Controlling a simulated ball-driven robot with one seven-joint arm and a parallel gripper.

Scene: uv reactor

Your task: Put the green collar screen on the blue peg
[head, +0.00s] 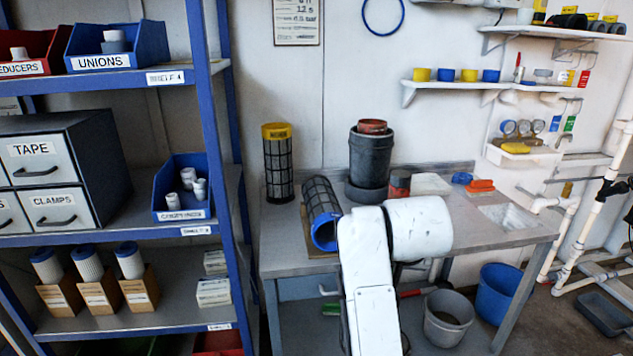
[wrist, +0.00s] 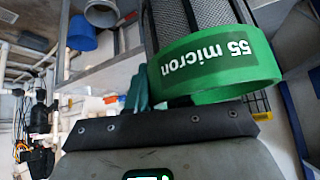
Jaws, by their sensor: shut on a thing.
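The green collar screen (wrist: 216,65) fills the upper right of the wrist view, close to the camera. It has a dark mesh body and a "55 micron" label that reads upside down. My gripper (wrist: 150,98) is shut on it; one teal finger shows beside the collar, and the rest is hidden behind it. In the head view my white arm covers the gripper and the held screen. I cannot make out a blue peg in either view.
A yellow-collared screen (head: 277,165) stands on the bench (head: 440,235); a blue-collared screen (head: 322,212) lies tilted beside my arm. A dark canister (head: 370,160) stands behind. Blue shelving (head: 205,110) is at left. A grey bucket (head: 448,318) and blue bucket (head: 497,292) are below.

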